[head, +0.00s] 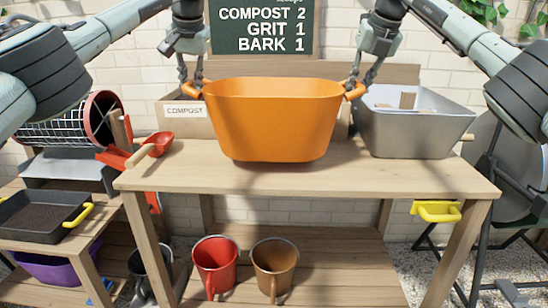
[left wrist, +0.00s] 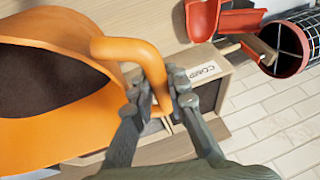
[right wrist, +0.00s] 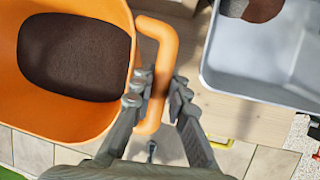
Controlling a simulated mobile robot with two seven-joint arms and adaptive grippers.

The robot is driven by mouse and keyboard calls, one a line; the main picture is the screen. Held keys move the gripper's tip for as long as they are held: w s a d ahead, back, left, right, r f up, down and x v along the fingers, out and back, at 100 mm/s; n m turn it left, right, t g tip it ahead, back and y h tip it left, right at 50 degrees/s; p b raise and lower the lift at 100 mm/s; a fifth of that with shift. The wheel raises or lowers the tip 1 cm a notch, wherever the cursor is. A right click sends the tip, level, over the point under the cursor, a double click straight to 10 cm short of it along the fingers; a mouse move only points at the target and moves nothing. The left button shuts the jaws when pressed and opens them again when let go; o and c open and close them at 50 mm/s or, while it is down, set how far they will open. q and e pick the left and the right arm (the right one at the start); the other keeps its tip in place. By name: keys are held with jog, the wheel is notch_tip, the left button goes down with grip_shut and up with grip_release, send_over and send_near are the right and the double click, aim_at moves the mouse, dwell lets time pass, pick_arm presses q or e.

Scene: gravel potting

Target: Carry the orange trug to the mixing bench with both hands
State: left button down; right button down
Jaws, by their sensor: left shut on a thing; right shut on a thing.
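The orange trug (head: 273,118) is over the middle of the wooden bench (head: 390,176), upright, with a shadow below it; I cannot tell if its base touches the top. Dark material lies inside it, seen in both wrist views. My left gripper (head: 190,80) is shut on the trug's left handle, which shows as an orange loop in the left wrist view (left wrist: 135,55). My right gripper (head: 358,82) is shut on the right handle, also clear in the right wrist view (right wrist: 158,70).
A grey tub (head: 415,135) stands close to the trug's right. A box labelled COMPOST (head: 185,118) is behind left, with a red scoop (head: 158,144) in front. A red bucket (head: 215,262) and a brown bucket (head: 274,265) stand on the lower shelf. The bench's front strip is clear.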

pick_arm(q)
jog(key=shift+w+r, duration=0.15)
jog(key=shift+w, duration=0.25)
pick_arm(e)
jog(key=shift+w+r, duration=0.15)
jog(key=shift+w, duration=0.25)
pick_arm(q)
jog(key=shift+s+r, duration=0.1)
jog(key=shift+s, duration=0.05)
pick_arm(e)
jog(key=shift+s+r, duration=0.1)
pick_arm(q)
jog(key=shift+f, duration=0.2)
pick_arm(e)
jog(key=shift+f, duration=0.2)
